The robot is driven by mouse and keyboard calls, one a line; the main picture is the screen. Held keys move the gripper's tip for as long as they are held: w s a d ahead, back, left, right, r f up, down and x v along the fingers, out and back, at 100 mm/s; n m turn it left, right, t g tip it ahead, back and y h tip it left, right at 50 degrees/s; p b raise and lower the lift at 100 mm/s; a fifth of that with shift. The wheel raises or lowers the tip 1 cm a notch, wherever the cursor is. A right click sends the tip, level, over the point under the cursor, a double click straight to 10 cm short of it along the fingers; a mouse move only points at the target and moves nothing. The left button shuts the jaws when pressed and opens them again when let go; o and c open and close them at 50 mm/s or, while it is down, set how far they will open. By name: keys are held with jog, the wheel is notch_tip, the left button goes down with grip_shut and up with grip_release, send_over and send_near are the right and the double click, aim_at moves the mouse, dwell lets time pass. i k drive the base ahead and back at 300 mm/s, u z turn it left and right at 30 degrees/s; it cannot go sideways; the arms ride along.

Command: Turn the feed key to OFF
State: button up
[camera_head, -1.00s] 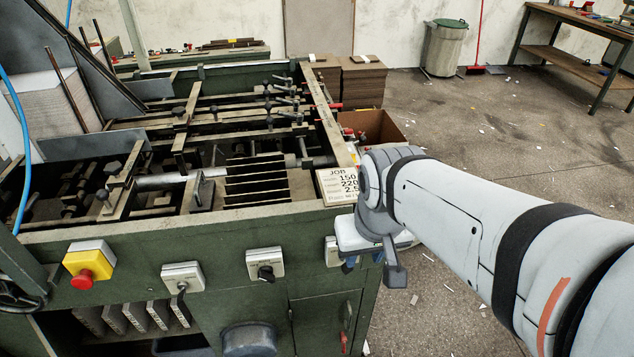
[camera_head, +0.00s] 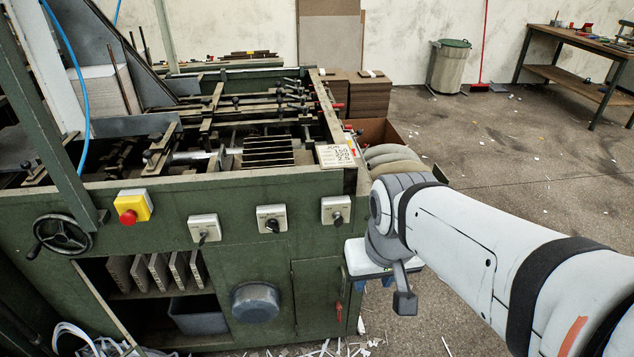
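Three switch boxes sit in a row on the green machine's front panel. The left box (camera_head: 204,229) has a key-like handle hanging from it. My gripper (camera_head: 373,283), white with blue fingertips, hangs at the machine's right front corner, below and right of the right box. The tips look apart, with nothing seen between them. My arm partly hides it.
A yellow box with a red stop button (camera_head: 132,208) and a handwheel (camera_head: 62,234) are at the panel's left. A red-handled cabinet door (camera_head: 319,290) is below the switches. A cardboard box (camera_head: 377,131) stands behind my arm. Open floor lies to the right.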

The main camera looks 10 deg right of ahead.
aim_at(339, 221)
jog(key=u, duration=1.1)
jog(key=k, duration=1.4)
jog(key=z, duration=1)
jog(key=i, duration=1)
jog(key=z, duration=0.05)
